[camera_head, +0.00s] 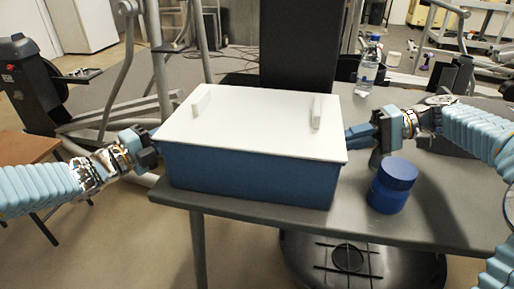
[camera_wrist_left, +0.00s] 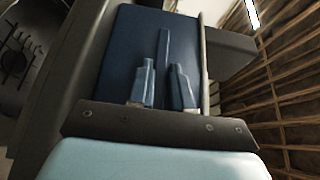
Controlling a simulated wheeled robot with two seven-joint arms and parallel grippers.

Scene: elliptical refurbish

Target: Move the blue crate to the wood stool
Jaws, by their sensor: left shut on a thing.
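The blue crate (camera_head: 250,178) with a white lid (camera_head: 255,120) sits on the grey table, its left end near the table's left edge. My left gripper (camera_head: 154,141) is at the crate's left end. In the left wrist view, its fingers (camera_wrist_left: 166,88) are shut on an upright ridge on the blue crate's end wall (camera_wrist_left: 125,50). My right gripper (camera_head: 352,134) points at the crate's right end; its grip there is hidden. A brown wooden top (camera_head: 24,150), seemingly the wood stool, stands at the far left, lower than the table.
A blue jar (camera_head: 391,186) stands on the grey table (camera_head: 430,215) right of the crate, close to my right gripper. A water bottle (camera_head: 369,66) stands farther back. Exercise machines (camera_head: 40,85) fill the back left. Floor shows between table and stool.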

